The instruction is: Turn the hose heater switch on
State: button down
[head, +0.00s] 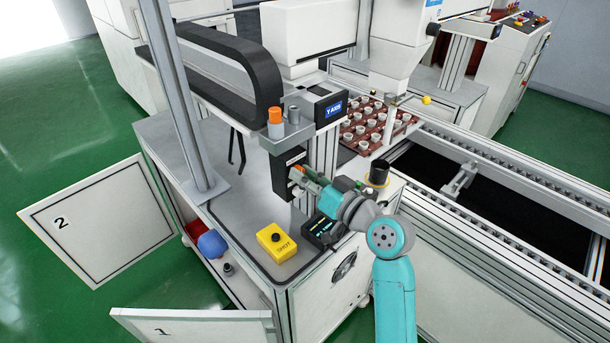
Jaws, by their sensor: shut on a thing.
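My gripper (303,183) is at the end of my teal arm. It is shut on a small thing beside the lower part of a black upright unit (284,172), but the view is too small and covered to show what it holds. A black control box (321,230) with a lit display stands on the bench just below the gripper, partly hidden by my arm. I cannot tell which part is the hose heater switch or whether it is on.
A yellow button box (277,242) stands on the grey bench top (240,205). A tray of white cups (352,147) lies behind. The conveyor (490,165) runs along the right. Open panels marked 2 (100,230) and 1 (190,328) stick out at left and front.

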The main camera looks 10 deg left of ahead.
jog(key=m, duration=1.1)
jog(key=shift+f, duration=0.1)
dwell(0.5)
jog(key=c, duration=1.2)
grip_release()
jog(key=v, duration=1.2)
